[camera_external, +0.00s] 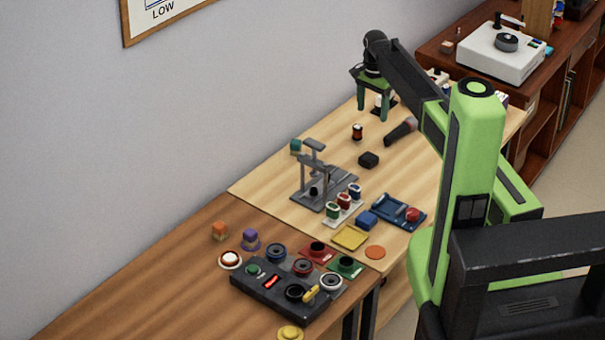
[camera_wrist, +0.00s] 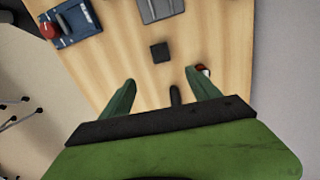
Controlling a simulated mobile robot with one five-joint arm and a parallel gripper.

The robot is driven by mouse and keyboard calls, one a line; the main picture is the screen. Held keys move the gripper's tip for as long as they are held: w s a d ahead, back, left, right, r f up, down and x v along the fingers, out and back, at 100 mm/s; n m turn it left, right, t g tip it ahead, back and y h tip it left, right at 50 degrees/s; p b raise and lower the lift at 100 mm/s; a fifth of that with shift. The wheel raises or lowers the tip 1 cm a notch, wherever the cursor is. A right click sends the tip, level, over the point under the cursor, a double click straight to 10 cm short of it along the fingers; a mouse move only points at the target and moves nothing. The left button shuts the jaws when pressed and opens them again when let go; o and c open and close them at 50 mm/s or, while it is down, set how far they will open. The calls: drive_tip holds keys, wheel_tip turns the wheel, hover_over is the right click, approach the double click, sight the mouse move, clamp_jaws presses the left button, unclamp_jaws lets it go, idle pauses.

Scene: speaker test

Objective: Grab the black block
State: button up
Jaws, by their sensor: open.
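The black block (camera_external: 369,160) lies on the light wood table, with bare wood around it. In the wrist view the black block (camera_wrist: 160,52) sits beyond my fingertips, roughly centred between them across the picture. My gripper (camera_external: 374,116) is green, points down and is over the far part of the table, behind the block. In the wrist view my gripper (camera_wrist: 160,77) has its two fingers spread wide, with nothing held. The block is in full view and apart from both fingers.
A dark handheld microphone-like object (camera_external: 401,131) lies right of the block. A grey stand (camera_external: 320,190) is to the left, and a blue tray (camera_external: 399,211) is nearer the front.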

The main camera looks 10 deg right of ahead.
drive_tip(key=b, duration=1.3)
hover_over(369, 157)
drive_tip(key=f, duration=1.2)
drive_tip(key=shift+d+f, duration=0.2)
drive_tip(key=shift+f, duration=0.15)
drive_tip(key=shift+w+r+p, duration=0.1)
drive_tip(key=shift+p, duration=0.2)
drive_tip(key=f+b, duration=0.5)
drive_tip(key=shift+a+f, duration=0.2)
drive_tip(key=shift+a, duration=0.05)
drive_tip(key=shift+r, duration=0.15)
drive_tip(key=c, duration=1.5)
drive_tip(key=shift+c, duration=0.2)
